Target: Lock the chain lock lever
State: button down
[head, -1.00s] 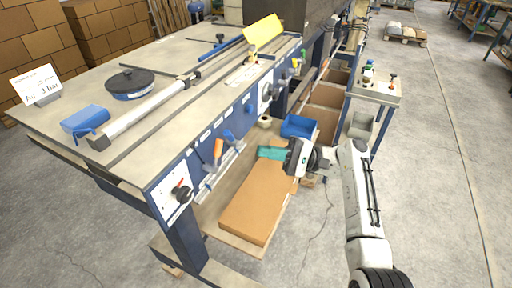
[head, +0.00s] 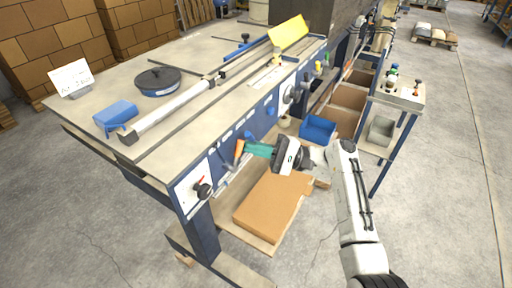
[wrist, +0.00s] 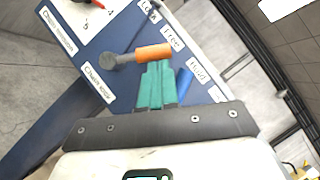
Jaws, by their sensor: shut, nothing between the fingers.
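The lock lever has an orange handle (wrist: 153,53) and a dark grey pivot (wrist: 112,61) on the blue panel, above a label that seems to read "Chain lock" (wrist: 98,84). In the wrist view the handle points right and slightly up from the pivot. In the head view the orange handle (head: 238,150) is at the panel's lower front. My gripper (wrist: 157,65) is shut and empty, its teal fingers pointing at the handle. The fingertips are at its lower edge; I cannot tell whether they touch it. The gripper (head: 250,148) comes from the right in the head view.
A blue lever (wrist: 184,80) sits close right of my fingers, partly hidden. A red-pointer dial (head: 202,190) is at the panel's near end. A blue bin (head: 317,129) and a small side table (head: 398,97) stand right.

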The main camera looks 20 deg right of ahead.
aim_at(240, 154)
jog(key=shift+s+a+r+n+g, duration=0.1)
jog(key=shift+r+n+g, duration=0.25)
jog(key=shift+n, duration=0.35)
jog(key=shift+s+a+r+n+g+h+p, duration=0.3)
jog(key=shift+s+a+r+n+h+p, duration=0.45)
jog(key=shift+n, duration=0.8)
jog(key=shift+s+a+r+n+g+h+p, duration=0.15)
jog(key=shift+s+a+n+g+h, duration=0.25)
jog(key=shift+a+n+h, duration=0.75)
jog(key=shift+s+a+r+n+g+h+p, duration=0.3)
jog(key=shift+s+a+r+n+h, duration=0.25)
jog(key=shift+n+h, duration=0.95)
jog(key=shift+f+n, duration=0.1)
jog(key=shift+n, duration=0.4)
jog(key=shift+s, duration=0.1)
